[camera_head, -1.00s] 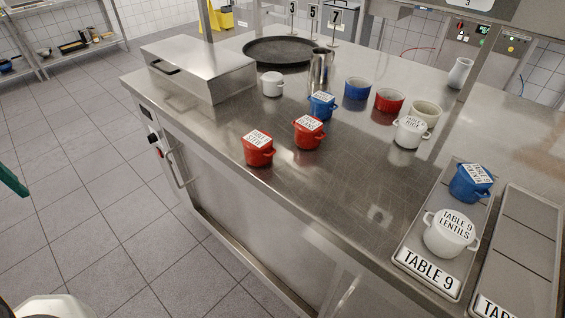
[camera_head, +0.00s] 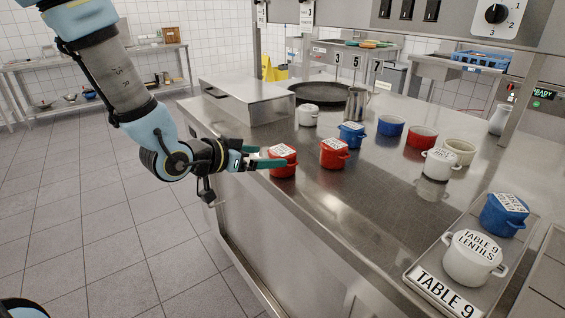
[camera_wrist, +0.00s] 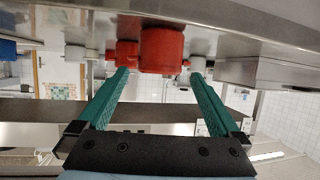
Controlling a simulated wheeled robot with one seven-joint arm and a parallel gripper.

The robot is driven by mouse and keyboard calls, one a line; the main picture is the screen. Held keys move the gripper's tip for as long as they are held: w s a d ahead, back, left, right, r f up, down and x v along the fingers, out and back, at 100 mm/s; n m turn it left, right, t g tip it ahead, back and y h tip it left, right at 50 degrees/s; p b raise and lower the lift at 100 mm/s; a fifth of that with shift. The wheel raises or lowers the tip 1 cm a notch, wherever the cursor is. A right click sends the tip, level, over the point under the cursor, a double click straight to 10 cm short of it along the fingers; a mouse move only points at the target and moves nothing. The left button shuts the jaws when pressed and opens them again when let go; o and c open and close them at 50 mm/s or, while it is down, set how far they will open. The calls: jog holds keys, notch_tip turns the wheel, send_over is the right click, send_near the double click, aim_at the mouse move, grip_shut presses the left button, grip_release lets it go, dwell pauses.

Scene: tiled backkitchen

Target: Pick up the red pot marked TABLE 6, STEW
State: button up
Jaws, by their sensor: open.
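The red pot marked STEW (camera_head: 283,169) stands upright near the counter's front edge, its label tilted and its table number too small to read surely. In the wrist view, which looks upside down, the red pot (camera_wrist: 162,48) is ahead of and between the spread fingertips (camera_wrist: 160,73). I cannot tell whether a finger touches it.
A second labelled red pot (camera_head: 334,154) stands close to the right. Blue pot (camera_head: 351,136), white pot (camera_head: 438,165) and a metal jug (camera_head: 356,103) stand farther off. A steel box (camera_head: 249,101) lies behind the gripper. A TABLE 9 tray (camera_head: 446,288) holds two pots at the right.

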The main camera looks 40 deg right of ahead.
aim_at(282, 154)
jog(key=shift+p+x, duration=1.1)
jog(key=shift+x, duration=2.3)
jog(key=c, duration=1.4)
jog(key=shift+r, duration=0.1)
jog(key=shift+r, duration=0.1)
